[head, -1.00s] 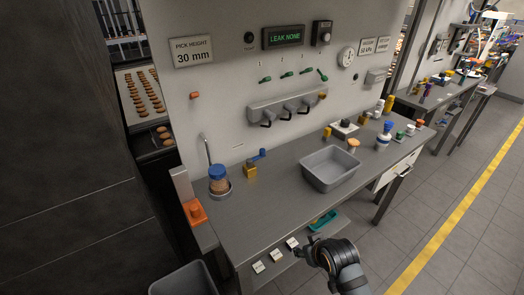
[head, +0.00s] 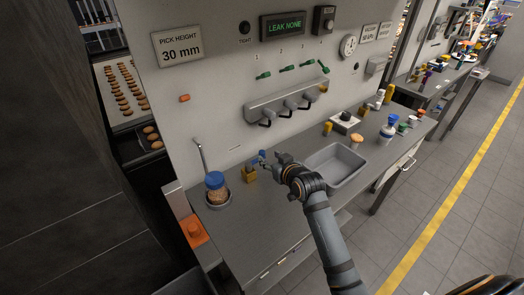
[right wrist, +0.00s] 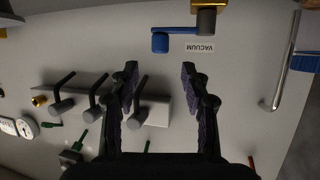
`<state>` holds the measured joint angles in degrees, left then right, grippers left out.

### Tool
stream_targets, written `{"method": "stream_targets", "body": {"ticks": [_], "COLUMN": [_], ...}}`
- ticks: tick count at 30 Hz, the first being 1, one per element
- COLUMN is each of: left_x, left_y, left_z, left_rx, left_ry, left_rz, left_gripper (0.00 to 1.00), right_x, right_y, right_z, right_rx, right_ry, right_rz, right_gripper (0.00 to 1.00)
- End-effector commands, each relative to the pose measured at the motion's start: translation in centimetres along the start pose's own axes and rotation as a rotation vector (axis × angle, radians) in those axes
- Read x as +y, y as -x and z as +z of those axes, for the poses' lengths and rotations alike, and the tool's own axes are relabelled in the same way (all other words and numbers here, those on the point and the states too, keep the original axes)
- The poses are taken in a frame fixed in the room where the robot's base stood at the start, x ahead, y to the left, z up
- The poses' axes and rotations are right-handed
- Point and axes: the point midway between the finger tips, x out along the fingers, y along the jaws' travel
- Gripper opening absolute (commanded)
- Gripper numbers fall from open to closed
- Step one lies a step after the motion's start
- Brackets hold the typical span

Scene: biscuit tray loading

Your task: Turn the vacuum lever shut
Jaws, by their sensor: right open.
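The vacuum lever (head: 258,157) is a blue handle on a brass valve body (head: 249,174), standing on the bench near the wall. In the right wrist view the blue lever (right wrist: 178,31) runs sideways from a grey pivot, with a blue knob at its left end. A VACUUM label (right wrist: 199,47) shows upside down beside it. My right gripper (head: 268,164) is just right of the lever in the head view. In the right wrist view its fingers (right wrist: 159,75) are open and empty, with the blue knob just beyond their tips. My left gripper is out of view.
A grey bin (head: 338,180) lies right of my right arm. A hook rail (head: 285,105) and green levers are on the wall. An orange block (head: 194,231) sits at the bench's left end.

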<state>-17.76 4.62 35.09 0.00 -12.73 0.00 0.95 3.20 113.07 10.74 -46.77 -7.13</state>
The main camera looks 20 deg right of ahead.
Motion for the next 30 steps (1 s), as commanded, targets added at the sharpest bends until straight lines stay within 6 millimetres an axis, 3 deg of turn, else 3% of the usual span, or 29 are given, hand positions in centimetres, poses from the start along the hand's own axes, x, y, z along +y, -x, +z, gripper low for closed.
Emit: {"method": "stream_targets", "body": {"ticks": [5, 9, 14, 22, 30], "left_x": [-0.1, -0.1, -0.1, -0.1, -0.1], "left_y": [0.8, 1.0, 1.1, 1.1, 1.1], "left_z": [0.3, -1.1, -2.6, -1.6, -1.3], "left_rx": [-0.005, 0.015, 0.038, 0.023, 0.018], "left_ry": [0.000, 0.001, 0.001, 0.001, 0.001], "left_rz": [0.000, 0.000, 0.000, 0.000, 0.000], "left_gripper": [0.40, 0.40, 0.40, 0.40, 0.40], "right_x": [0.0, 0.0, 0.0, 0.0, 0.0], "right_y": [-4.0, -6.2, -7.4, -7.5, -7.5], "right_z": [-0.3, -0.1, 0.0, 0.0, 0.0], "right_rx": [0.000, -0.001, -0.001, -0.001, -0.001], "right_ry": [-0.001, -0.001, 0.000, 0.000, 0.000], "right_rz": [0.000, 0.000, 0.000, 0.000, 0.000], "right_gripper": [0.47, 0.47, 0.47, 0.47, 0.10]}}
